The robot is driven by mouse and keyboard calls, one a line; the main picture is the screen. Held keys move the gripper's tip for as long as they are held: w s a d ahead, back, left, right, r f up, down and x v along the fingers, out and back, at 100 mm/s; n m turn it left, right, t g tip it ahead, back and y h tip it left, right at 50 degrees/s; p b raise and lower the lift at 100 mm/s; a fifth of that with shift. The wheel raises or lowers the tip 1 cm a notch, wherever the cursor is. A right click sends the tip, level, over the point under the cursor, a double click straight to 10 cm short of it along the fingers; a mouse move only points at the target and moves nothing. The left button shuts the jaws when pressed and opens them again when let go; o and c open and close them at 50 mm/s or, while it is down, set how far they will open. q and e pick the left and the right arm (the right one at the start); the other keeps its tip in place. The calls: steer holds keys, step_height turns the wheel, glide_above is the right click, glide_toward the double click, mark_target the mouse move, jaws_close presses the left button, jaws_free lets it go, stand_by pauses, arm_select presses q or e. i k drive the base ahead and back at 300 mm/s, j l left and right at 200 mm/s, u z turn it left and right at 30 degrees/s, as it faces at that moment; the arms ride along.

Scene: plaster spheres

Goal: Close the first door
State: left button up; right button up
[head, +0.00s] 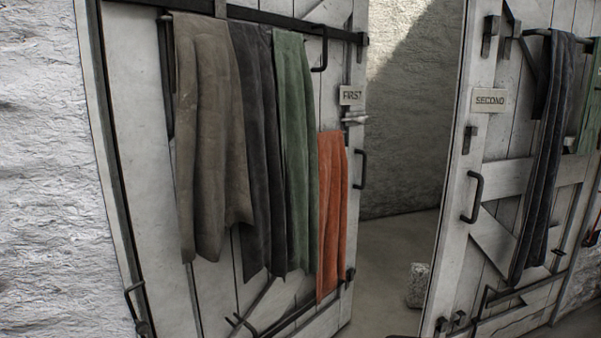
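The first door (140,110) is a whitewashed plank door filling the left and middle of the head view. Its plate reading FIRST (351,95) is near its right edge, with a latch bolt (355,118) below it and a black pull handle (361,169) lower down. The door stands open, with a gap to the right of its free edge. Brown, dark grey, green and orange cloths hang on its face and hide much of the planks. Neither of my grippers shows.
A second door (500,145) with a SECOND plate (489,100) and black handle (473,197) stands at right, dark cloths (545,150) hanging on it. Between the doors are bare floor (385,270) and a rough stone block (418,285). A rough white wall (45,170) is at left.

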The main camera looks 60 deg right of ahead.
mark_target(239, 168)
steer(key=z, duration=2)
steer(key=i+l, duration=0.15)
steer(key=i, duration=0.3)
steer(key=i+l, duration=0.2)
steer(key=i, duration=0.25)
steer(key=j+u, duration=0.05)
